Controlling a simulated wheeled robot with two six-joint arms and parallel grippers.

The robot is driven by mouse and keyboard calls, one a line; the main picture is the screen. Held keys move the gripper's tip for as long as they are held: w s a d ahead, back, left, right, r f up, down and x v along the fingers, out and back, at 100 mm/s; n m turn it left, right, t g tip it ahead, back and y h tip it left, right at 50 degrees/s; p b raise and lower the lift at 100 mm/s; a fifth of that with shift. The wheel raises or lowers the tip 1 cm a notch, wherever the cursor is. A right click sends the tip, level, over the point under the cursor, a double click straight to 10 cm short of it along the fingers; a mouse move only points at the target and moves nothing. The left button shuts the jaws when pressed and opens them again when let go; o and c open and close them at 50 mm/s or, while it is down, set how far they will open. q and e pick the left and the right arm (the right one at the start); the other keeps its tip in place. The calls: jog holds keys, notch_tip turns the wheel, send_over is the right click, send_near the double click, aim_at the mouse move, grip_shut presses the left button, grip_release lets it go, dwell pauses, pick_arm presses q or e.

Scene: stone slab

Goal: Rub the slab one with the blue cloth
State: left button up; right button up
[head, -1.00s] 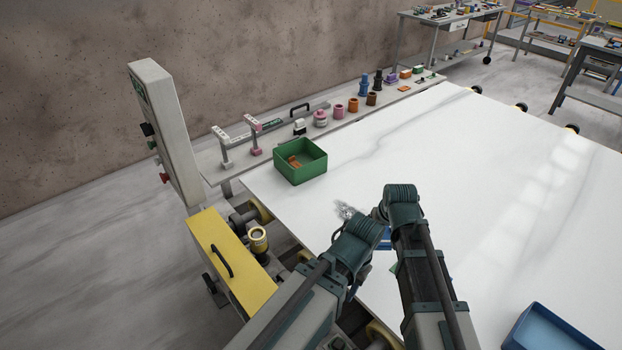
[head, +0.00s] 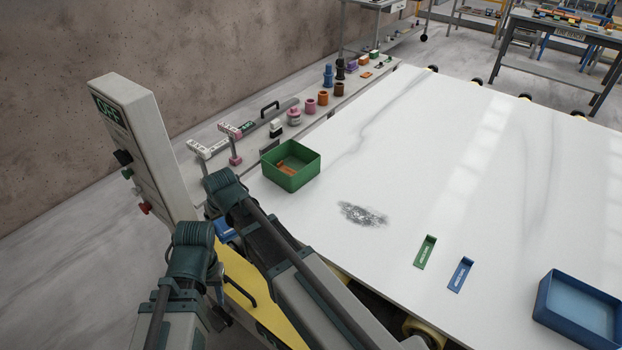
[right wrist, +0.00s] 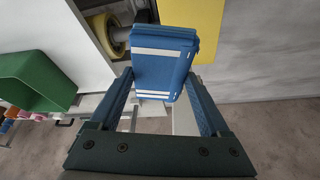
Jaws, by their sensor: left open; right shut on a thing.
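The white slab (head: 400,180) lies flat with a grey speckled patch (head: 363,215) on its near left part. The blue cloth (right wrist: 163,60) is a folded pad with white stripes, and my right gripper (right wrist: 160,92) is shut on it. A bit of its blue also shows between my arms in the head view (head: 224,230), off the slab's left edge. My right gripper itself is mostly hidden by its arm in the head view. My left gripper (head: 218,282) is low at the left, beside the yellow box, partly hidden; I see nothing in it.
A green bin (head: 291,182) with orange pieces stands on the slab's left corner. A green holder (head: 425,252), a blue holder (head: 461,275) and a blue bin (head: 578,310) are at the right. An upright control panel (head: 140,150) and yellow box (head: 262,290) flank my arms.

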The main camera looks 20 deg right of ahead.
jog(key=w+d+f+m+h+b, duration=0.1)
jog(key=w+d+m, duration=0.1)
jog(key=d, duration=1.7)
jog(key=w+d+f+m+h+b, duration=0.1)
jog(key=d+m, duration=0.3)
jog(key=d, duration=1.6)
jog(key=shift+w+f+b, duration=0.35)
jog(key=shift+w+f, duration=0.1)
jog(key=shift+w, duration=0.35)
